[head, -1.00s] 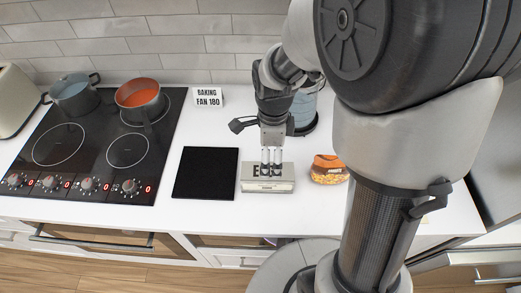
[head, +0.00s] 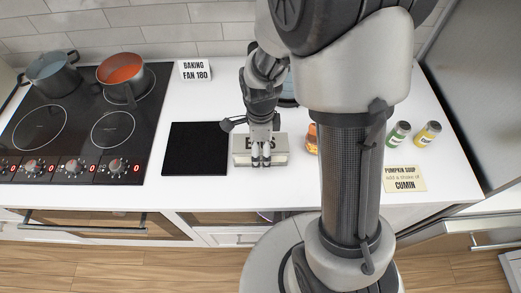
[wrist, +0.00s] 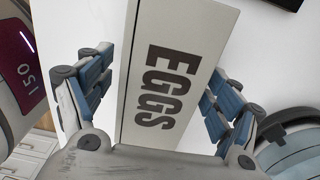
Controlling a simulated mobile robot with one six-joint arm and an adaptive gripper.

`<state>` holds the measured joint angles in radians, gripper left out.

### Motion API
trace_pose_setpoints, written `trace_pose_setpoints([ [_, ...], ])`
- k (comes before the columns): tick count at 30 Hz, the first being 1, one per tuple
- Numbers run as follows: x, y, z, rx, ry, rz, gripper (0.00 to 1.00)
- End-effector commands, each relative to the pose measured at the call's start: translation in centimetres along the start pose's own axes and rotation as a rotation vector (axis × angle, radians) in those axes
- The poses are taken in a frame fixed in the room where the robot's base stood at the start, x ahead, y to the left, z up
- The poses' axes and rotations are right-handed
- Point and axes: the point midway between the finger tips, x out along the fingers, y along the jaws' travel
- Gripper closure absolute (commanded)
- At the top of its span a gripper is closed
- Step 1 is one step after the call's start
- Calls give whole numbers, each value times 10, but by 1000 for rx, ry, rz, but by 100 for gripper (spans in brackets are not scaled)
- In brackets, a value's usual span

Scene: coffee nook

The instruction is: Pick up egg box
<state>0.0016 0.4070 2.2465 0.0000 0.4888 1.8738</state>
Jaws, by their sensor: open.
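The egg box (head: 278,142) is a pale grey-white box with dark lettering, lying on the white counter right of the black mat. In the wrist view the egg box (wrist: 190,50) shows "EGGS" on its top and runs between my fingers. In the wrist view my gripper (wrist: 165,95) is open, with one blue-padded finger on each side of the box.
A black mat (head: 195,149) lies left of the box, beside the hob (head: 75,140) with a blue pot (head: 52,74) and an orange-filled pot (head: 122,74). An orange packet (head: 312,138) is close on the right.

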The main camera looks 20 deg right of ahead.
Motion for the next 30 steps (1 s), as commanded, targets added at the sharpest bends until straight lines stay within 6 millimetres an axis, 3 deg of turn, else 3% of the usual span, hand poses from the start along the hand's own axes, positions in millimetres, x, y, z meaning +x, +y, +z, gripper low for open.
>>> trace_pose_setpoints([
  [2, -1, 0, 0, 0, 0, 0, 17],
  [27, -1, 0, 0, 0, 0, -1, 73],
  [30, -1, 0, 0, 0, 0, -1, 74],
])
